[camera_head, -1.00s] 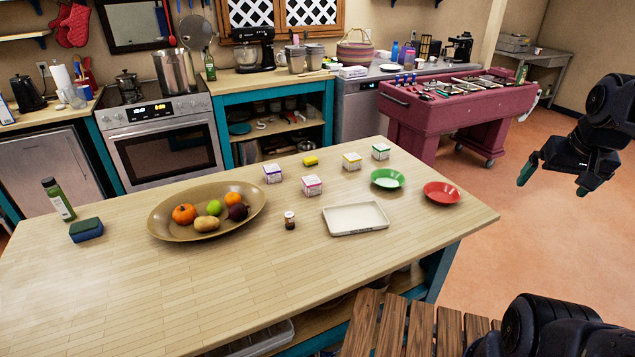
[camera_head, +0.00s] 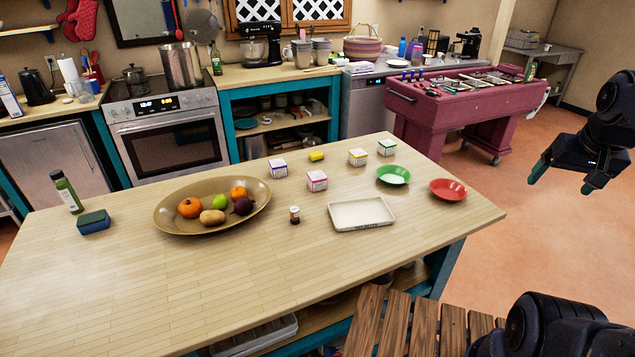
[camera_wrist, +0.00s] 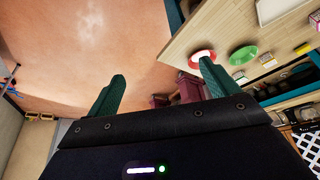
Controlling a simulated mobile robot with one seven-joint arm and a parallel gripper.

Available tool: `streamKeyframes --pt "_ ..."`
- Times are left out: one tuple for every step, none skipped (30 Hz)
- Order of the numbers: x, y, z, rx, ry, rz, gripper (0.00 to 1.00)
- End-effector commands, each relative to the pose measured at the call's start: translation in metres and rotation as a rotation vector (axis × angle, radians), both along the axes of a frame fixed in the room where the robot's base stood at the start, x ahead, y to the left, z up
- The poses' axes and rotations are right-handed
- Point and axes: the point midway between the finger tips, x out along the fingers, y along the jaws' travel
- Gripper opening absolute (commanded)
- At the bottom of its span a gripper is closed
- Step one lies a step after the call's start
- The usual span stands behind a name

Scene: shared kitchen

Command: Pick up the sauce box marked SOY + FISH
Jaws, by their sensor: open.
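Several small white boxes with coloured tops stand on the wooden table (camera_head: 240,275). One has a purple band (camera_head: 278,169), one is pink (camera_head: 317,181), one is yellow-topped (camera_head: 357,158) and one is green-topped (camera_head: 387,147). Their lettering is too small to read, so I cannot tell which is marked SOY + FISH. My gripper (camera_head: 566,186) is open and empty, in the air to the right of the table, well apart from the boxes. Its two green fingers also show spread in the wrist view (camera_wrist: 160,85).
A green bottle (camera_head: 67,192) and sponge (camera_head: 93,222) are at left. The table's front is clear.

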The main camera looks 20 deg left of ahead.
Motion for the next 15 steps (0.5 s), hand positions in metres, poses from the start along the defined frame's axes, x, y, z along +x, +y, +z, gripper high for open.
streamKeyframes --pt "0.000 0.000 0.000 0.000 0.000 0.000 0.79" --pt "0.000 0.000 0.000 0.000 0.000 0.000 0.79" --pt "0.000 0.000 0.000 0.000 0.000 0.000 0.79" --pt "0.000 0.000 0.000 0.000 0.000 0.000 0.79" --pt "0.000 0.000 0.000 0.000 0.000 0.000 0.79" --pt "0.000 0.000 0.000 0.000 0.000 0.000 0.79" --pt "0.000 0.000 0.000 0.000 0.000 0.000 0.79" --pt "0.000 0.000 0.000 0.000 0.000 0.000 0.79" --pt "0.001 0.000 0.000 0.001 0.000 0.001 0.79" --pt "0.002 0.001 0.001 0.000 0.002 0.003 0.79" --pt "0.004 0.002 0.002 0.000 0.003 0.007 0.79" --pt "0.007 0.004 0.003 0.000 0.006 0.012 0.79" --pt "0.011 0.006 0.005 0.000 0.009 0.017 0.79" --pt "0.015 0.008 0.007 0.000 0.014 0.025 0.79" --pt "0.022 0.012 0.009 0.000 0.020 0.035 0.79"
